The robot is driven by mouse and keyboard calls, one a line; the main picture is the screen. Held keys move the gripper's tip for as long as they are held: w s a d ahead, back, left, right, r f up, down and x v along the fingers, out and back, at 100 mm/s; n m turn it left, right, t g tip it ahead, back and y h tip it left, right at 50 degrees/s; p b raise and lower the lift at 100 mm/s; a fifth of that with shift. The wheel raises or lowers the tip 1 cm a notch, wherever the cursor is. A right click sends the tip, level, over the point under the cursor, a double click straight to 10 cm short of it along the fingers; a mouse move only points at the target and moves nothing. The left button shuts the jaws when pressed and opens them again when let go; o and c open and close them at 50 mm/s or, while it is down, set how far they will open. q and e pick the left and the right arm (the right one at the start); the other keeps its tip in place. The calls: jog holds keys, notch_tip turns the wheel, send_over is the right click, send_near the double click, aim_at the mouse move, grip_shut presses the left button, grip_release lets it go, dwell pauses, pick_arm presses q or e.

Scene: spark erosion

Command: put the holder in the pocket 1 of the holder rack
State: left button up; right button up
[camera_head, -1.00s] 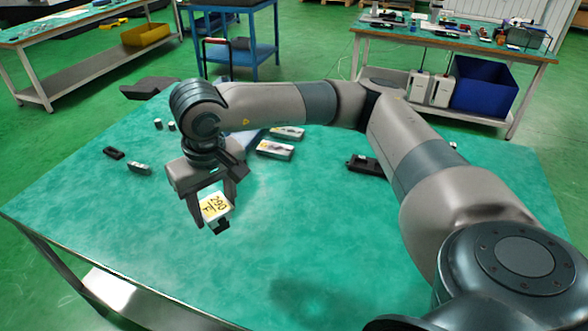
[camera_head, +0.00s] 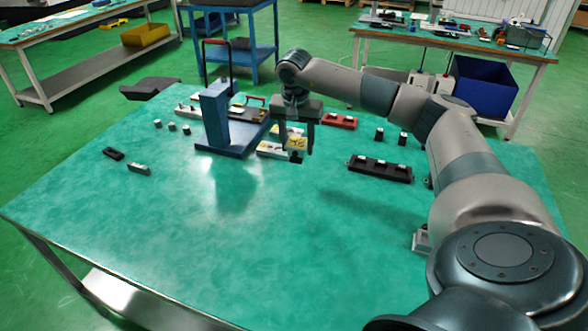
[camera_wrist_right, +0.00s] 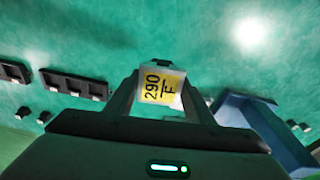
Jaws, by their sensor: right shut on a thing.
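The holder (camera_head: 297,144) is a small block with a white and yellow label, with a dark part under it. My right gripper (camera_head: 296,148) is shut on it and holds it over the middle of the table. In the right wrist view the holder's label (camera_wrist_right: 161,88) reads "290 F" between the two fingers. A long black rack (camera_head: 380,174) with several light-topped pieces lies to the right of the gripper, apart from it. It seems to be the holder rack; its pocket numbers are not readable. My left gripper is not in view.
A blue upright stand (camera_head: 215,125) is close to the left of the gripper. A red strip (camera_head: 340,121) lies behind, and pale labelled blocks (camera_head: 272,149) lie beside the gripper. Dark cylinders (camera_head: 379,135) stand behind the black rack. The table's front (camera_head: 220,240) is clear.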

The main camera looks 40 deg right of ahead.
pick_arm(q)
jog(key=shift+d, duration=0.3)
pick_arm(e)
jog(key=shift+m, duration=0.6)
jog(key=d, duration=0.4)
jog(key=shift+s+d+f, duration=0.2)
jog(key=shift+s+d, duration=0.1)
jog(key=shift+s, duration=0.1)
